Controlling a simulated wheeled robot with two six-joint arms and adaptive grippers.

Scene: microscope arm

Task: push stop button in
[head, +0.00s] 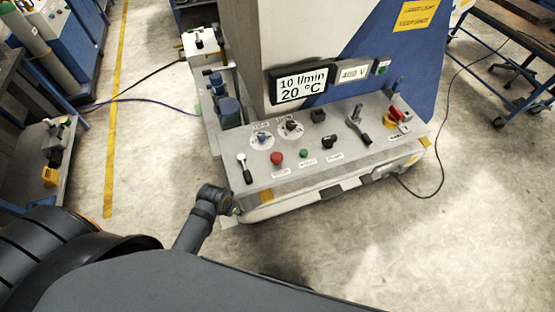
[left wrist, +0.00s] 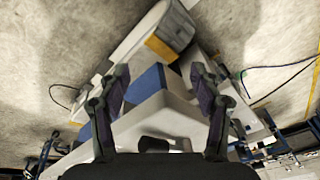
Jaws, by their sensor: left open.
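The grey control panel (head: 340,170) stands at the foot of the machine in the head view. A small red button (head: 277,158) sits near its front edge, left of a green button (head: 302,154); the label below the red one is too small to read surely. My left arm comes in from the left, its wrist end beside the panel's left front corner, apart from the red button. My left gripper (left wrist: 160,75) is open and empty in the left wrist view, its fingers spread. I cannot make out the red button there. My right gripper is not in view.
The panel also carries a black-handled lever (head: 244,168), a black knob (head: 328,142) and a red switch on yellow (head: 398,114). A display (head: 302,84) stands behind. Bare floor (head: 460,240) lies to the right, with a black cable on it.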

